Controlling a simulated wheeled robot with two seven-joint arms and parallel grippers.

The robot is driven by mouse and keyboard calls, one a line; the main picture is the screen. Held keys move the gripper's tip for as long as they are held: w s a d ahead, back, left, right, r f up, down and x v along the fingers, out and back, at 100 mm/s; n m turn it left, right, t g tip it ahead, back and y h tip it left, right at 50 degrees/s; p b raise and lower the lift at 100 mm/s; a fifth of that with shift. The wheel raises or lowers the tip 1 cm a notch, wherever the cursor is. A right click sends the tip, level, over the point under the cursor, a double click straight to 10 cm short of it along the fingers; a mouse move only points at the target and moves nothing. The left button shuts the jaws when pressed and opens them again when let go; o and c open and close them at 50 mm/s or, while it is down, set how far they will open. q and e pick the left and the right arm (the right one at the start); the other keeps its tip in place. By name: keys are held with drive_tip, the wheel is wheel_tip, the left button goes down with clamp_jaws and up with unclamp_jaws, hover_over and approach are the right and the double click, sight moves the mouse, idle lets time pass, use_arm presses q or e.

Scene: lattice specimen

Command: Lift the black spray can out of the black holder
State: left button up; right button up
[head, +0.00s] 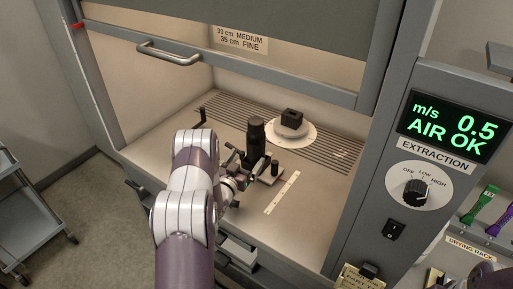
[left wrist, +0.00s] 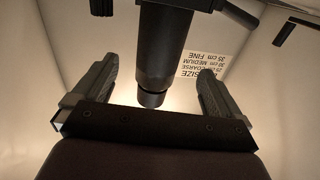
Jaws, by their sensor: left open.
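The black spray can (head: 256,134) stands upright on the hood floor, its lower part hidden behind my left gripper (head: 246,168). In the left wrist view the can (left wrist: 164,42) shows upside down, its narrower end lying in the picture between the two spread fingers of my left gripper (left wrist: 156,82). The gripper is open, with gaps on both sides of the can; I cannot tell whether the can is fully between the fingers in depth. The black holder (head: 274,168) is low around the can's foot and partly hidden by the gripper. My right gripper is not in view.
A black block (head: 292,117) sits on a round white turntable (head: 299,136) behind the can. A white ruler strip (head: 282,193) lies to the right. The raised sash (head: 210,57) spans above. The control panel (head: 430,180) stands at the right. The right hood floor is clear.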

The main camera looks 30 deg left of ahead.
sight(250, 152)
use_arm(q)
drive_tip(key=w, duration=0.3)
drive_tip(key=w+a+p, duration=0.1)
drive_tip(key=w, duration=0.1)
drive_tip(key=shift+w+a+f, duration=0.1)
drive_tip(key=shift+w+f, duration=0.15)
drive_tip(key=shift+f, duration=0.15)
drive_tip(key=w, duration=0.1)
drive_tip(key=w+p, duration=0.1)
drive_tip(key=w+r, duration=0.1)
drive_tip(key=shift+w+d+p, duration=0.3)
drive_tip(key=shift+d+p, duration=0.05)
drive_tip(key=shift+w, duration=0.35)
drive_tip(key=shift+w+a+f, duration=0.15)
drive_tip(key=shift+w+f, duration=0.05)
drive_tip(key=shift+f, duration=0.1)
drive_tip(key=shift+s+r, duration=0.1)
drive_tip(key=c, duration=0.8)
drive_tip(key=shift+r, duration=0.1)
drive_tip(key=c, duration=0.5)
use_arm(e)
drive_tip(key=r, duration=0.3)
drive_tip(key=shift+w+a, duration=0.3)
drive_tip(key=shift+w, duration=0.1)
